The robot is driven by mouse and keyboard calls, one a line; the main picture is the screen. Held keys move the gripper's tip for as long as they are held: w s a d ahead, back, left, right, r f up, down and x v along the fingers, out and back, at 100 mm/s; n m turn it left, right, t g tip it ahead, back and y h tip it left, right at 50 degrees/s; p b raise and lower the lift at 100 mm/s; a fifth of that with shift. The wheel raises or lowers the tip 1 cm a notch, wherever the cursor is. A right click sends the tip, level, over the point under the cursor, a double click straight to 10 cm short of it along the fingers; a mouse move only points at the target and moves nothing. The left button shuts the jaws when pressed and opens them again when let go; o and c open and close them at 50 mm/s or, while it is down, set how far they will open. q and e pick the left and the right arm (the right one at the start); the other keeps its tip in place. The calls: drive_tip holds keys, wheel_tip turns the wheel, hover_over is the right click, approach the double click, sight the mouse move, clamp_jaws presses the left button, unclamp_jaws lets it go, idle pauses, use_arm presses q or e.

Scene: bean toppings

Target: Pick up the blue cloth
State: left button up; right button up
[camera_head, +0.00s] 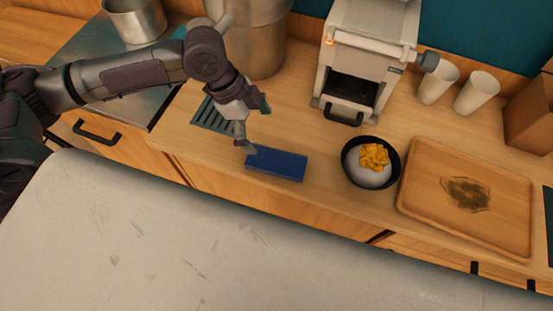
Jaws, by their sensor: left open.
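The blue cloth (280,164) is a flat, folded rectangle lying on the wooden counter near its front edge, in the middle of the head view. My left gripper (250,146) reaches in from the left and is open, with a fingertip at the cloth's upper left corner. I cannot tell whether it touches the cloth. The cloth lies on the counter. My right gripper is not in the picture.
A black bowl (346,172) with white and yellow food stands right of the cloth. Further right is a wooden tray (420,205). Behind are a white machine (372,40), two white cups (436,84) and a large metal pot (262,50). A slotted grate (212,117) lies left of the cloth.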

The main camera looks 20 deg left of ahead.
use_arm(q)
hover_over(277, 159)
drive_tip(key=a, duration=0.2)
wheel_tip(277, 159, down, 6)
drive_tip(key=shift+w+d+f+p, duration=0.1)
drive_tip(key=shift+w+p, duration=0.05)
drive_tip(key=shift+p, duration=0.2)
drive_tip(key=p+x, duration=0.1)
drive_tip(key=x, duration=0.3)
drive_tip(key=shift+s+f+p, duration=0.25)
drive_tip(key=shift+f+p, duration=0.1)
drive_tip(key=shift+f, duration=0.1)
drive_tip(key=shift+d+f, duration=0.1)
drive_tip(key=shift+f, duration=0.2)
drive_tip(key=c, duration=1.2)
